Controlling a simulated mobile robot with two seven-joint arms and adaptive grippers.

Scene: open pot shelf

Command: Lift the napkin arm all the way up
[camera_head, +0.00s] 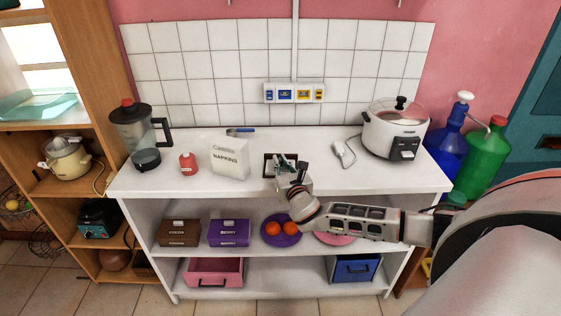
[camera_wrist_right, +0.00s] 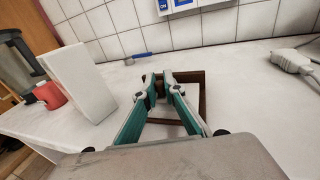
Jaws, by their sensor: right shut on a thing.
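A dark brown square frame, which looks like the napkin holder with its arm, is on the white counter (camera_head: 335,177). It shows at my fingers' left in the head view (camera_head: 268,164) and around and beyond them in the right wrist view (camera_wrist_right: 203,103). My right gripper (camera_head: 283,162) reaches in from the right; its teal fingers (camera_wrist_right: 161,80) are closed on a small brown part of the holder, taken as the napkin arm (camera_wrist_right: 159,89). The fingers and hand hide part of the holder, so the arm's exact angle is unclear. My left gripper is out of view.
A white box marked NAPKIN (camera_head: 229,159) stands left of the holder, with a red jar (camera_head: 188,164) and a blender (camera_head: 138,135) farther left. A blue-handled tool (camera_head: 240,131) lies behind. A grey plug (camera_head: 344,154) and rice cooker (camera_head: 394,130) are on the right.

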